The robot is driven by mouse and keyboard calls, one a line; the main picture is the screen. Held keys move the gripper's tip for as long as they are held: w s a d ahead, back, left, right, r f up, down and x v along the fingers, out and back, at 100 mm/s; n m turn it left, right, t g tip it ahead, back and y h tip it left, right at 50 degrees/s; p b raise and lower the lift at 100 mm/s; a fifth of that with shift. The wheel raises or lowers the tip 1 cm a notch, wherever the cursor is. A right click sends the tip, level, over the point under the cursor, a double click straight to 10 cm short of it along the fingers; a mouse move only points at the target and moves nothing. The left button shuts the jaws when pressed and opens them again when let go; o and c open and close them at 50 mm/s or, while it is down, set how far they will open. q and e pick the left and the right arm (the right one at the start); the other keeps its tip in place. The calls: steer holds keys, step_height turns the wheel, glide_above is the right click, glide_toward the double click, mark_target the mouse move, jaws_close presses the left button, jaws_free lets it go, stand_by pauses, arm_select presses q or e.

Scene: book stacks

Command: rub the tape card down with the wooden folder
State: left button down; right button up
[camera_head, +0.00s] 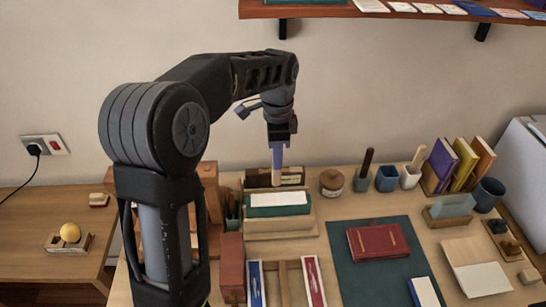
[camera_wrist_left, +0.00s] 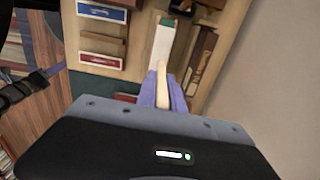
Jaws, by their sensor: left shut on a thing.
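My left gripper (camera_head: 278,150) hangs fingers-down above the back of the desk. Its purple fingers are shut on the pale wooden folder (camera_wrist_left: 162,82), whose tip sticks out between them in the left wrist view. In the head view the folder (camera_head: 276,178) points down at the dark-slotted wooden rack behind a white and green block (camera_head: 278,199). I cannot tell whether its tip touches anything. I cannot say for sure which item is the tape card. In the left wrist view, a purple-tipped gripper, my right one (camera_wrist_left: 53,72), shows small at the left edge, its opening unclear.
Blue (camera_head: 256,284) and red (camera_head: 314,282) framed pieces lie at the front. A red book (camera_head: 378,242) lies on a dark green mat (camera_head: 350,280). A shelf (camera_head: 330,10) hangs above.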

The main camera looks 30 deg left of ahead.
arm_select(q)
step_height(320, 180, up, 2)
steer(key=shift+p, duration=0.6)
